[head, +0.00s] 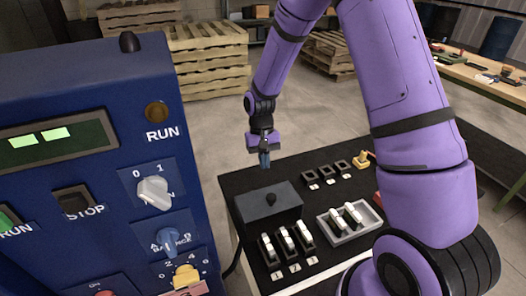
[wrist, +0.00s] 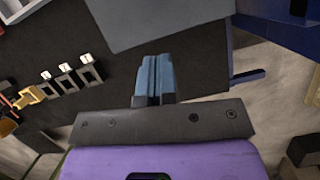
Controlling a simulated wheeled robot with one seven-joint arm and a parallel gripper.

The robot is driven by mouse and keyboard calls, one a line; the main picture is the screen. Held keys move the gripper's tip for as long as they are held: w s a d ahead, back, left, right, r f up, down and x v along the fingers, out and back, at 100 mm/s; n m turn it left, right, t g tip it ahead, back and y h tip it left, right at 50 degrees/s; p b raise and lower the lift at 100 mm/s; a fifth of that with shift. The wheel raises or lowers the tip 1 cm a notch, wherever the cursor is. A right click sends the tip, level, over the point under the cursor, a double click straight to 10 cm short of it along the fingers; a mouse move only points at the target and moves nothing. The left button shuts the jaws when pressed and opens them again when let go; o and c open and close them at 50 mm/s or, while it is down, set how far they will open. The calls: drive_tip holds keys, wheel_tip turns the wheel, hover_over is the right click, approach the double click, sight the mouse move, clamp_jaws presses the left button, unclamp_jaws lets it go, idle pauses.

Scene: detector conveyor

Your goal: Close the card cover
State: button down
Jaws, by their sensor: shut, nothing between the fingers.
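A grey panel, which looks like this cover, fills the top of the wrist view (wrist: 165,20). My gripper (head: 264,160) is above the table's far edge, behind the cover and apart from it. In the wrist view its blue fingers (wrist: 154,80) are together and empty, pointing towards the grey panel.
Slots with white cards (head: 287,240) stand at the table's front. A grey tray (head: 335,238) holds white pieces to their right. Dark empty slots (head: 325,174) and a yellow piece (head: 361,160) lie behind. A blue control cabinet (head: 100,180) stands close on the left.

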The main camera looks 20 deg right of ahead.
sight(268, 205)
drive_tip(key=s+f, duration=0.2)
drive_tip(key=s, duration=0.1)
drive_tip(key=s+f, duration=0.1)
drive_tip(key=f, duration=0.1)
drive_tip(key=shift+s+a+f, duration=0.1)
drive_tip(key=shift+s+a, duration=0.25)
drive_tip(key=shift+s, duration=0.25)
